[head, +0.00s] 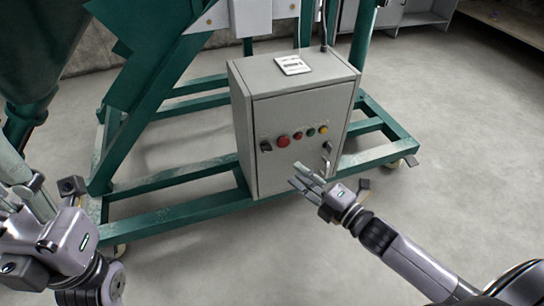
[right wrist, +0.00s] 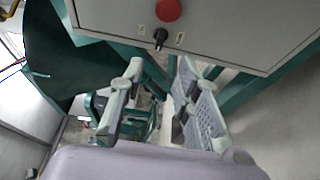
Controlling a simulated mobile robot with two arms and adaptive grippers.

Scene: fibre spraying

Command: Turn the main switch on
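The grey control box (head: 300,125) stands on the green frame, its front panel facing me. A black rotary switch (head: 266,146) sits at the left of its control row, beside a large red button (head: 283,141). In the right wrist view the black switch (right wrist: 160,37) is just below the red button (right wrist: 168,10), beyond the fingertips. I cannot tell the switch's setting for sure. My right gripper (head: 299,176) is open and empty in front of the box's lower part, apart from the switch. My left gripper (head: 28,185) is at the left edge, away from the box; its finger opening is unclear.
Smaller red, green and yellow buttons (head: 311,132) continue the row, with metal latches (head: 327,147) at the panel's right edge. A white labelled card (head: 293,65) lies on the box top. Green frame beams (head: 175,187) run low around the box. The concrete floor in front is clear.

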